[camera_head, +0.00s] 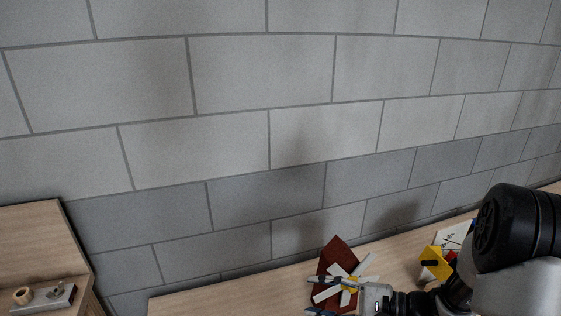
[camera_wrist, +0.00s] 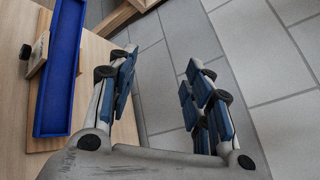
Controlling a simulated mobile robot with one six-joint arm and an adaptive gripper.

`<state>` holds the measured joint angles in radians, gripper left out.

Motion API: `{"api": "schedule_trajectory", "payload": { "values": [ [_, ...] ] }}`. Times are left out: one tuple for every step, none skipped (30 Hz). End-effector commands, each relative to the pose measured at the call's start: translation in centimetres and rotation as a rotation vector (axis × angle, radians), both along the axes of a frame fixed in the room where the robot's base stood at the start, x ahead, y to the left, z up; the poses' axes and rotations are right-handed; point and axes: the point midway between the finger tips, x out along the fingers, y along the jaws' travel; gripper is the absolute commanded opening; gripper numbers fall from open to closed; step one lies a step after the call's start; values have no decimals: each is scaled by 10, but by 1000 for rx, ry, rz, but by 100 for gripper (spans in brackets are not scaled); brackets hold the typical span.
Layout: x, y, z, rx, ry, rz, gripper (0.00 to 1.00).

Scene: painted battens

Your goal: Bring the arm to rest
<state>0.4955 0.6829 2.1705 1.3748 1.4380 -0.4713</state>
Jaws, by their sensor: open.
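My gripper (camera_wrist: 160,92) shows in the wrist view with its two blue-padded fingers wide apart and nothing between them. Grey floor or wall tiles show beyond the gap. In the head view my arm comes in from the lower right, and its wrist end is low over the wooden table (camera_head: 215,296). The fingertips are hard to make out there. Close by, in the picture, is a dark red piece (camera_head: 341,250) with several white and yellow battens (camera_head: 330,293) across it.
A long blue tray (camera_wrist: 62,75) lies on wood at the left of the wrist view, apart from the fingers. In the head view a yellow piece (camera_head: 436,263) is beside my arm. A grey block wall (camera_head: 230,150) stands behind.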

Motion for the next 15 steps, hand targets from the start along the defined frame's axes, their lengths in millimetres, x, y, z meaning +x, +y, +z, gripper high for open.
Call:
{"api": "schedule_trajectory", "payload": {
  "values": [
    [-16, 15, 17, -68, -22, 85, 46],
    [-27, 22, 23, -108, -28, 133, 46],
    [-41, 29, 30, -164, -38, 193, 46],
    [-52, 34, 35, -207, -47, 237, 46],
    [-62, 38, 40, -252, -56, 277, 46],
    [-77, 42, 45, -313, -69, 331, 46],
    [-87, 44, 48, -362, -82, 368, 46],
    [-98, 46, 51, -410, -93, 405, 46],
    [-111, 46, 55, -477, -112, 450, 46],
    [-121, 46, 57, -527, -126, 481, 46],
    [-130, 45, 59, -580, -142, 511, 46],
    [-141, 42, 62, -650, -165, 546, 46],
    [-150, 39, 63, -704, -182, 573, 46],
    [-157, 36, 65, -759, -202, 594, 46],
    [-166, 31, 68, -831, -230, 621, 46]
  ]
}}
